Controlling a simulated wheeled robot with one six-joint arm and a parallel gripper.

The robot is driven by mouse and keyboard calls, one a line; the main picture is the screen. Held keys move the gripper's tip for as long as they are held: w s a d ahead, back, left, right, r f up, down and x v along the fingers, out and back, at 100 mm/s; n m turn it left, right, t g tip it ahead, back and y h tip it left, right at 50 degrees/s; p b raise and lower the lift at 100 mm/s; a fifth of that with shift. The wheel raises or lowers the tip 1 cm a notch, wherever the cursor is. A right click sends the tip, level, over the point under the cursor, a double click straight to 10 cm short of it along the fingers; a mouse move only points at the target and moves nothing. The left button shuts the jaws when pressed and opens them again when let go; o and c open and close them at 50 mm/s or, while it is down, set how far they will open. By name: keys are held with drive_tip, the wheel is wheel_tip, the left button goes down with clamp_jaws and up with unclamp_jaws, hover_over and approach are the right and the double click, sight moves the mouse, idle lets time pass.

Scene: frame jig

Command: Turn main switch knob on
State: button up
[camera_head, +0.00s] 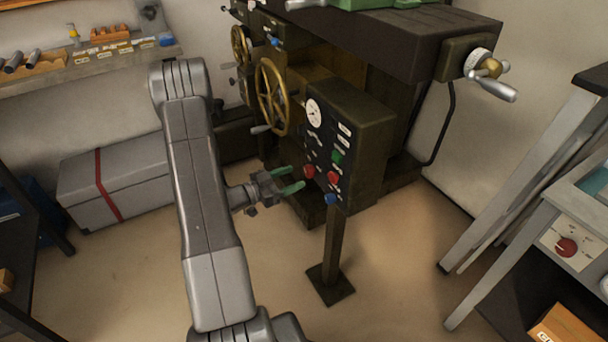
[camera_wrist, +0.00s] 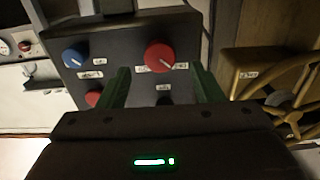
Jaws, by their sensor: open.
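A dark control box (camera_head: 360,120) on a post carries several knobs, with a red knob (camera_head: 309,171) at its left edge nearest my gripper. My gripper (camera_head: 293,179) has green fingers, is open, and points at the panel just left of that knob. In the wrist view, a large red knob (camera_wrist: 160,55) with a pale pointer line sits beyond and between the two fingertips (camera_wrist: 162,74), apart from them. The labels are too small to read, so I cannot tell which knob is the main switch.
Beside it are a second red knob (camera_head: 333,177), a green one (camera_head: 337,158) and a blue knob (camera_head: 330,199), which also shows in the wrist view (camera_wrist: 75,55). A brass handwheel (camera_head: 272,97) stands above my gripper.

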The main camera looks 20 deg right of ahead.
sight(306, 173)
drive_tip(key=d, duration=0.4)
drive_tip(key=shift+w+d, duration=0.2)
drive_tip(key=shift+d, duration=0.2)
drive_tip(key=c, duration=1)
